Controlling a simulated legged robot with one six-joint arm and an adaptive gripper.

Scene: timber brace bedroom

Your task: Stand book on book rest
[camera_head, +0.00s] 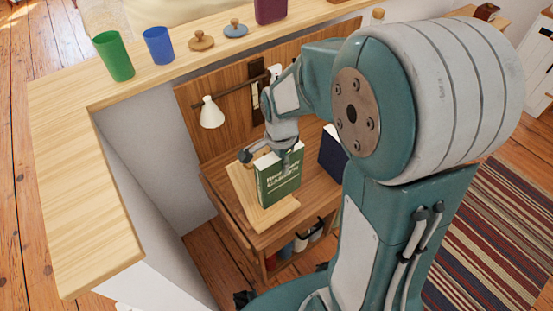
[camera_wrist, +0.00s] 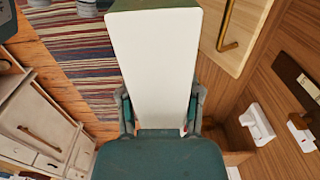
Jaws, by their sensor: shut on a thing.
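The green book (camera_head: 280,180) is upright, its titled cover facing the front of the desk. My gripper (camera_head: 272,152) is shut on its upper edge from above. In the wrist view the book (camera_wrist: 155,65) shows a broad pale face between the two fingers of my gripper (camera_wrist: 162,112), with a green edge at the far end. The pale wooden book rest (camera_head: 242,186) is right behind and to the left of the book, and its front part shows below it. I cannot tell whether the book's bottom touches the rest. A pale wood panel with a brass bar (camera_wrist: 240,35) is beside the book in the wrist view.
A dark blue book (camera_head: 332,152) stands on the desk to the right. A white lamp (camera_head: 211,113) hangs from the back panel. A raised ledge (camera_head: 75,110) holds a green cup (camera_head: 114,56), a blue cup (camera_head: 158,45) and small lidded items.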

